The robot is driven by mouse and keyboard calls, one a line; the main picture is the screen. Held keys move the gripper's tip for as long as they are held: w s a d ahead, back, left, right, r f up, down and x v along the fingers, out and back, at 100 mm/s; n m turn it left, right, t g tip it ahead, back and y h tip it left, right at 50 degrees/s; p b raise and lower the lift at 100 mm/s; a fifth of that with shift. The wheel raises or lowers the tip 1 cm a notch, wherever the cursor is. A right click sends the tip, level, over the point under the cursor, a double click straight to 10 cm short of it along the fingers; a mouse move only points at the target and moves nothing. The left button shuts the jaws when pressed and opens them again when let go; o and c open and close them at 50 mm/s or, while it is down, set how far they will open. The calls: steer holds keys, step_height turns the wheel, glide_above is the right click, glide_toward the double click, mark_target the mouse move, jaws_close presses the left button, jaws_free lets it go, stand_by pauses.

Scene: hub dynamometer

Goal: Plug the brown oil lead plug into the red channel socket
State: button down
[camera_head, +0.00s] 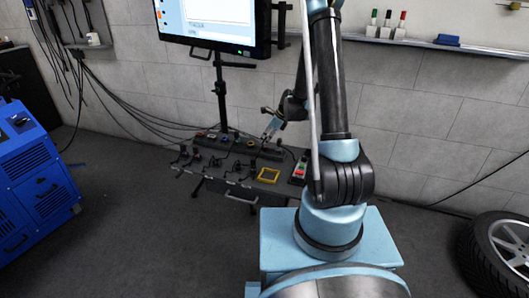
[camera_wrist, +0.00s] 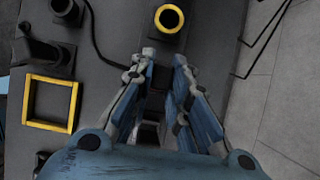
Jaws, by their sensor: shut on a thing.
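My gripper (camera_head: 271,127) is over the back right part of the bench, by the row of sockets. In the wrist view my gripper (camera_wrist: 164,58) has its two fingers a little apart, shut on a dark plug that is mostly hidden between them. A black lead (camera_wrist: 95,42) runs to the left finger. The plug's brown colour cannot be made out. A yellow-ringed socket (camera_wrist: 168,19) lies just beyond the fingertips, apart from them. The red channel socket (camera_head: 200,133) looks to be at the left end of the row in the head view; it is not in the wrist view.
The bench (camera_head: 232,184) carries several dark plugs and leads and a yellow square frame (camera_wrist: 50,103). A control box (camera_head: 300,168) is at its right end. The monitor pole (camera_head: 220,95) rises behind the sockets. A blue machine (camera_head: 35,180) stands left; floor between is clear.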

steer(key=c, duration=1.5)
jaws_free()
steer(key=shift+o, duration=0.2)
steer(key=v, duration=1.2)
